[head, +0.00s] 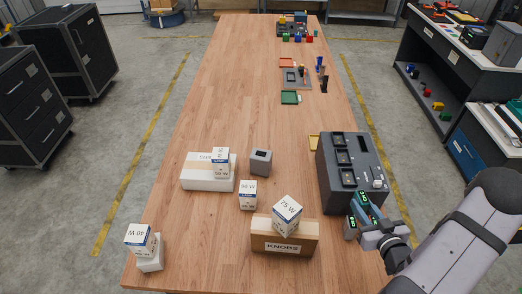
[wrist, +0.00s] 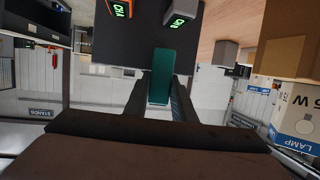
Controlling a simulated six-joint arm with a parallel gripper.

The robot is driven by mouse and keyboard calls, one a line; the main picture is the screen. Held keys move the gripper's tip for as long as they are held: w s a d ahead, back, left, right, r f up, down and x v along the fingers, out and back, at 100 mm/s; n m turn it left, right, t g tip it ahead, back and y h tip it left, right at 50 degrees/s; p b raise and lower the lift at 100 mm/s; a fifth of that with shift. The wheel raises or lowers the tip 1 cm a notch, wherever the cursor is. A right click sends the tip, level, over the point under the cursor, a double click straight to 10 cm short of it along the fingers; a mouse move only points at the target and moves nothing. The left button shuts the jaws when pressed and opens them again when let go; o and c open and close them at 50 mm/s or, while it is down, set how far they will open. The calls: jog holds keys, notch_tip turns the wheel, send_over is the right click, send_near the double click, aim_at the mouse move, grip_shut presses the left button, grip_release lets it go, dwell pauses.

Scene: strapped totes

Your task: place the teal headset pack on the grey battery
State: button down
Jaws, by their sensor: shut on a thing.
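The teal headset pack (wrist: 162,76) shows in the wrist view as a narrow upright slab between the two dark fingers. My gripper (wrist: 160,98) is shut on it. In the head view my gripper (head: 362,224) is at the near right edge of the table, by the near end of the dark grey charging unit. The pack is small and partly hidden there. A grey block with a dark top (head: 261,162), which looks like the grey battery, stands on the table left of the charging unit, apart from my gripper. A grey block also shows in the wrist view (wrist: 227,51).
The charging unit (head: 374,160) has several dark bays. A KNOBS carton (head: 266,236) carries a 75 W lamp box (head: 287,215). Another lamp box (head: 248,196) and a white carton (head: 196,178) stand farther left.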

jog(key=w+d+r+m+h+p, duration=0.2)
jog(key=d+r+m+h+p, duration=0.1)
jog(key=d+r+m+h, duration=0.25)
jog(key=shift+n+y, duration=0.35)
jog(key=shift+n, duration=0.5)
jog(key=w, duration=0.2)
jog(key=w+r+b, duration=0.1)
jog(key=w, duration=0.2)
jog(key=w+b, duration=0.1)
jog(key=w, duration=0.2)
jog(key=shift+a+r, duration=0.4)
jog(key=w+a+b, duration=0.1)
jog(key=w+a, duration=0.1)
jog(key=w+a+b, duration=0.1)
jog(key=w+a, duration=0.1)
jog(key=w, duration=0.1)
jog(key=w+a+b, duration=0.1)
jog(key=w+a, duration=0.1)
jog(key=w, duration=0.1)
jog(key=shift+a+r+b, duration=0.15)
jog(key=shift+r+b, duration=0.15)
jog(key=w+a+b, duration=0.2)
jog(key=w+a, duration=0.3)
jog(key=a, duration=0.2)
jog(key=n+y+b, duration=0.1)
jog(key=n+y, duration=0.1)
send_over(261, 157)
jog(key=shift+f, duration=4.5)
jog(key=shift+b, duration=0.3)
